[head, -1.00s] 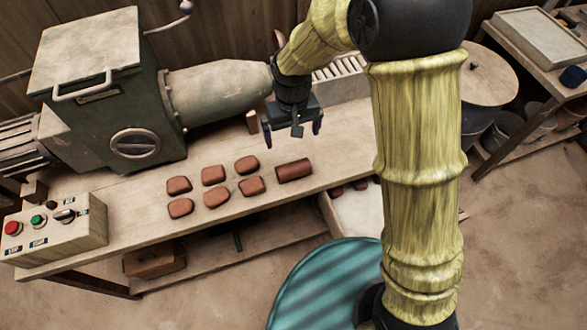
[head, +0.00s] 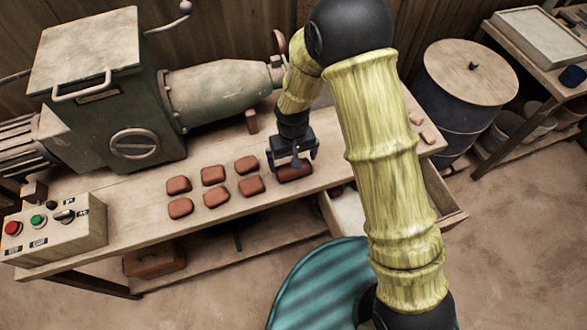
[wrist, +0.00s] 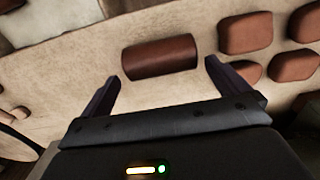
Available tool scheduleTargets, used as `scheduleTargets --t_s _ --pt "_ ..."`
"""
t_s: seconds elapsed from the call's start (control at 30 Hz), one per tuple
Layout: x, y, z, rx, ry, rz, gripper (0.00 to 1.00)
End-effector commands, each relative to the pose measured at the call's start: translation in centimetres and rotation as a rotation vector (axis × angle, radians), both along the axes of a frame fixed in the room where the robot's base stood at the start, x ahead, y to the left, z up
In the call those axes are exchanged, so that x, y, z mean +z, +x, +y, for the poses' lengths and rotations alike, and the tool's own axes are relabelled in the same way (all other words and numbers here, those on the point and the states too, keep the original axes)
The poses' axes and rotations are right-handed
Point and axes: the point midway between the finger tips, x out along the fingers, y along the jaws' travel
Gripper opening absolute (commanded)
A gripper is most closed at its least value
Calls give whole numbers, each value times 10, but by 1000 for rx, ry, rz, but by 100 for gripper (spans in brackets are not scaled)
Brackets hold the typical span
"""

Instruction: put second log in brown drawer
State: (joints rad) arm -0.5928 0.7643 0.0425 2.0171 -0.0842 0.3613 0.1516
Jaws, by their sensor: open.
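One reddish-brown clay log (head: 296,172) lies on the wooden bench top, to the right of several clay pieces. It also shows in the wrist view (wrist: 159,57), lying crosswise just beyond my fingertips. My gripper (head: 293,163) is open and empty above the log, with its fingers (wrist: 160,80) spread a little wider than the log's length. The open drawer (head: 432,197) under the bench's right end is partly hidden behind my arm. Its pale inside (head: 346,207) shows to the left of my arm, with a dark reddish piece at its back edge.
Several rounded clay pieces (head: 214,175) lie in two rows left of the log. The green pug mill (head: 118,118) stands behind them, and a button box (head: 55,225) is at the bench's left end. A lidded barrel (head: 465,105) stands at the right.

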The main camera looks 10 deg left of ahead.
Motion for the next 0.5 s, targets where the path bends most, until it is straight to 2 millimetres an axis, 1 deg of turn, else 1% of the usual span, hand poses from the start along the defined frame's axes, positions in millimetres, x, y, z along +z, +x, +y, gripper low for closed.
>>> scheduleTargets --t_s 0.13,0.2,0.27,0.5 --pt "-2 0 0 0 -1 1 100" --pt "-6 -1 0 0 -1 2 100" --pt "-12 -1 -1 1 -2 3 100" --pt "-45 -1 -1 1 -2 3 100"
